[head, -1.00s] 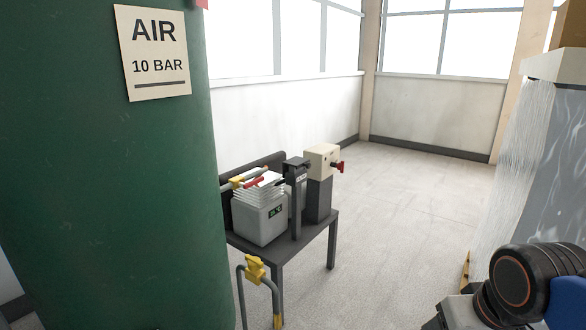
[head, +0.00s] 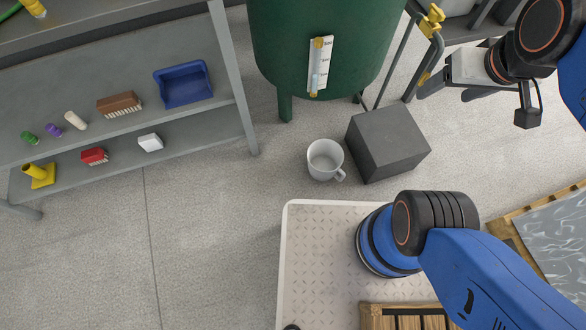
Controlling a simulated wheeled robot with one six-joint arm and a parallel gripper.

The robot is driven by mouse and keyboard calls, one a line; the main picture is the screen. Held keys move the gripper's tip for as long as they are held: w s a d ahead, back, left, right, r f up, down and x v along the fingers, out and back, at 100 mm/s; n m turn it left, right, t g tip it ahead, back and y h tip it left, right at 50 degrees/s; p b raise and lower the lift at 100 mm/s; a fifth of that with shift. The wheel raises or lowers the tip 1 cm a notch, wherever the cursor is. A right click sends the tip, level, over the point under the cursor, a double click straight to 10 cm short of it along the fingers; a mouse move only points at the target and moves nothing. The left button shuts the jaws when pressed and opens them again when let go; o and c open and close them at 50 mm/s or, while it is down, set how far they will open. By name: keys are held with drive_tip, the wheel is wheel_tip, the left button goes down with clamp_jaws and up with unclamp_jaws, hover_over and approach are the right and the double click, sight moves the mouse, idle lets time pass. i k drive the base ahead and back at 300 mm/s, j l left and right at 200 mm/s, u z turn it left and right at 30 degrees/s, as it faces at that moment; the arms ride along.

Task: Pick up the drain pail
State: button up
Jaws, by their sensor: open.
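The drain pail (head: 325,160) is a small light grey pail or mug-shaped vessel with a handle at its lower right. It stands upright on the floor, below the green air tank (head: 318,55) and just left of a dark grey block (head: 388,143). My gripper (head: 424,90) is at the upper right, above and to the right of the pail and block, well apart from the pail. Its fingers are apart and nothing shows between them.
A grey shelf unit (head: 250,140) with brushes and a blue dustpan (head: 183,84) stands at the left. Bent pipes with yellow valves (head: 432,22) rise beside the tank. Floor left of the pail is clear.

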sight(327, 165)
drive_tip(key=u, duration=0.3)
drive_tip(key=k+j+z, duration=0.15)
drive_tip(key=j, duration=0.3)
drive_tip(key=k+j+z, duration=0.1)
drive_tip(key=j, duration=0.35)
drive_tip(key=k+j+z, duration=0.15)
drive_tip(key=j, duration=0.3)
drive_tip(key=k+j+z, duration=0.1)
drive_tip(key=j, duration=0.3)
drive_tip(key=k+j+z, duration=0.15)
drive_tip(key=j, duration=0.25)
drive_tip(key=k+j+z, duration=0.1)
drive_tip(key=k+j, duration=0.2)
drive_tip(key=k+j+z, duration=0.15)
drive_tip(key=j, duration=0.3)
drive_tip(key=k, duration=0.05)
